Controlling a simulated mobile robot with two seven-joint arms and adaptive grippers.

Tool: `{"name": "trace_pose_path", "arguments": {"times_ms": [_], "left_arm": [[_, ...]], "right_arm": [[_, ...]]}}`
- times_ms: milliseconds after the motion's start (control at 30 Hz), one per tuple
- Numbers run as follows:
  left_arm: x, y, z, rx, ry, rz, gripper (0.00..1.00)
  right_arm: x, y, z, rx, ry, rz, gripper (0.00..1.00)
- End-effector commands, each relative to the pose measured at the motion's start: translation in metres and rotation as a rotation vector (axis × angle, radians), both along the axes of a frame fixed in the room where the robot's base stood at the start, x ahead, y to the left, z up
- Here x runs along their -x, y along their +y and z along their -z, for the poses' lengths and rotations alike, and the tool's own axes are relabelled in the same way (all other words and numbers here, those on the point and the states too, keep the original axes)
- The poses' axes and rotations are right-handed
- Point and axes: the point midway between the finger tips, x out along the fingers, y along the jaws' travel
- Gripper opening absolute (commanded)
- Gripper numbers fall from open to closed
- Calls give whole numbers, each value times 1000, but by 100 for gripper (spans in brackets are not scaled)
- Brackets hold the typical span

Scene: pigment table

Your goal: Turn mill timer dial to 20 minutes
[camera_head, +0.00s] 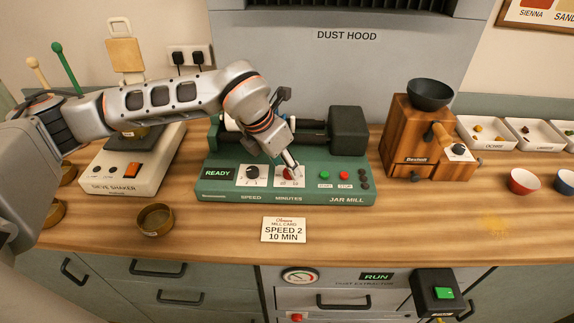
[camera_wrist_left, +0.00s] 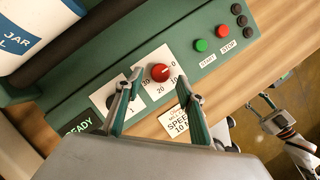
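The jar mill (camera_head: 213,190) is a green machine on the wooden counter with a READY display. Its red timer dial (camera_wrist_left: 160,72) sits on a white plate marked 0, 10, 20 and 30; I cannot clearly tell where its pointer stands. In the head view the dial is partly hidden by my left gripper (camera_head: 291,173). In the left wrist view my left gripper (camera_wrist_left: 155,115) has its fingers spread wide, with nothing between them, and the dial lies just beyond the tips. My right gripper (camera_wrist_left: 262,103) shows small at the right of that view; its opening is unclear.
The speed dial (camera_head: 252,172) is left of the timer dial; green start (camera_head: 325,175) and red stop (camera_head: 346,175) buttons are right of it. A card (camera_head: 283,230) reading SPEED 2, 10 MIN lies in front. A sieve shaker (camera_head: 120,178) stands left, a wooden mill (camera_head: 405,140) right.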

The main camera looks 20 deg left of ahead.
Motion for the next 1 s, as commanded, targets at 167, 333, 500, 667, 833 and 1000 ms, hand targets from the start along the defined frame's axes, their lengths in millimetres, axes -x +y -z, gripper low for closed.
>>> {"name": "trace_pose_path", "arguments": {"times_ms": [167,333,500,667,833,1000], "left_arm": [[-6,-3,16,1,2,-1,39],[-8,-4,21,1,1,-1,39],[-8,-4,21,1,1,-1,39],[-8,-4,21,1,1,-1,2],[-8,-4,21,2,1,1,0],[-8,-4,21,2,1,20,0]], "right_arm": [[0,-6,-1,6,4,11,40],[1,-6,0,6,7,12,40],[1,-5,1,5,8,12,40],[2,-4,1,4,9,10,40],[2,-4,1,3,9,10,40],[2,-3,3,2,9,9,40]]}}
